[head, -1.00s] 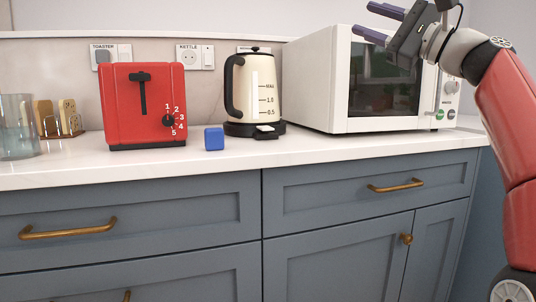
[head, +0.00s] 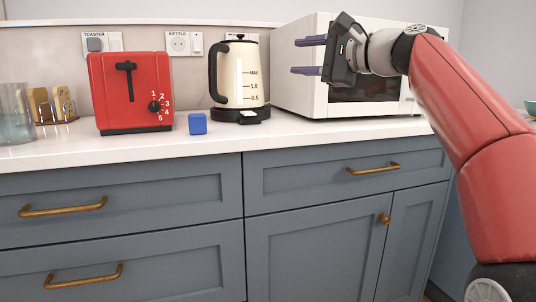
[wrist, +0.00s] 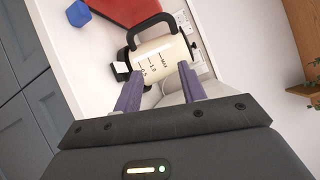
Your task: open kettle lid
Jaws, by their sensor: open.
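The cream kettle (head: 238,76) stands upright on its black base (head: 238,116) on the counter, between the red toaster and the microwave. Its black lid (head: 240,40) is on top and looks closed; the black handle (head: 214,76) is on its left side. In the wrist view the kettle (wrist: 162,62) lies beyond my fingertips, partly hidden by them. My gripper (head: 298,56) is open and empty, its two purple fingers pointing left towards the kettle. It is to the right of the kettle, in front of the microwave, and apart from the kettle.
The white microwave (head: 298,80) is right behind my gripper. The red toaster (head: 130,92) and a small blue cube (head: 197,124) stand left of the kettle. A glass (head: 14,112) is at the far left. The counter front (head: 90,150) is clear.

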